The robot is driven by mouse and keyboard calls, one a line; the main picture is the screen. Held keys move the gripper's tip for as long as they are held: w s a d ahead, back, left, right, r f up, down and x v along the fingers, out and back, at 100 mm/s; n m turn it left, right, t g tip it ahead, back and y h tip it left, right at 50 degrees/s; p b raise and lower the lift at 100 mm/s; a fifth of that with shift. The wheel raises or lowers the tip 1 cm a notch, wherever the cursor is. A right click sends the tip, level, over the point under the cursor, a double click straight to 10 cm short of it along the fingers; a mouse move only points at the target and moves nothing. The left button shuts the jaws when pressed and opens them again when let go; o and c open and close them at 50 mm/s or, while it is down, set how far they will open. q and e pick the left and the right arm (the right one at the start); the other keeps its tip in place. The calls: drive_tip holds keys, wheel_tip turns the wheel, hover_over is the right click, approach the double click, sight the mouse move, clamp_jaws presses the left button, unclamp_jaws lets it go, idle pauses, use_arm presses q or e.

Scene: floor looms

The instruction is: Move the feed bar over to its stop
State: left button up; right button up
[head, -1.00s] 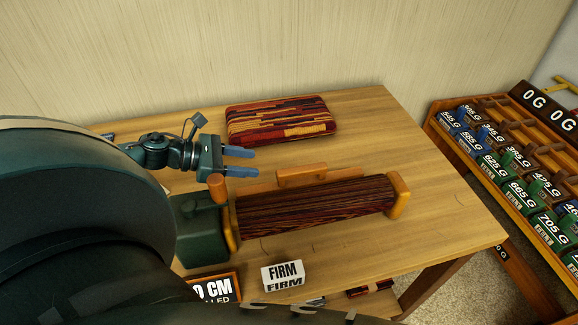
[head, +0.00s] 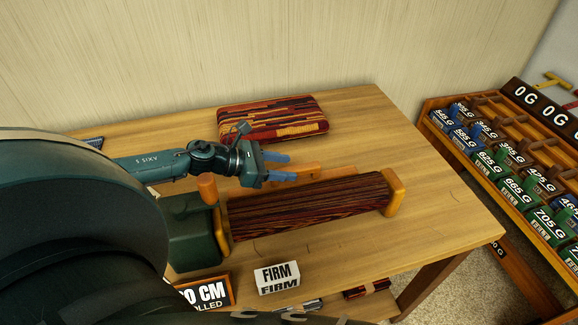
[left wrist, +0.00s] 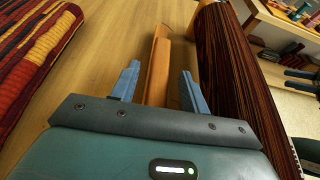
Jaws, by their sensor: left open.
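The feed bar (head: 338,173) is a long orange wooden piece with a raised grip, lying on the table behind the dark striped roll (head: 305,205). My left gripper (head: 291,169) is open at the left end of the bar's grip, its blue fingers pointing right. In the left wrist view the bar (left wrist: 158,66) runs away from me between the two open fingers (left wrist: 157,82), with a gap on each side. The fingers hide part of the bar in the head view. I cannot pick out its stop.
A striped woven cushion (head: 272,118) lies behind the gripper. A green box (head: 193,235) with an orange knob (head: 207,188) stands at the roll's left end. An orange end piece (head: 394,192) closes its right end. A FIRM block (head: 277,278) sits in front. The table's right side is clear.

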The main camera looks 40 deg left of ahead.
use_arm(q)
drive_tip(key=shift+x, duration=1)
drive_tip(key=shift+c, duration=0.2)
clamp_jaws()
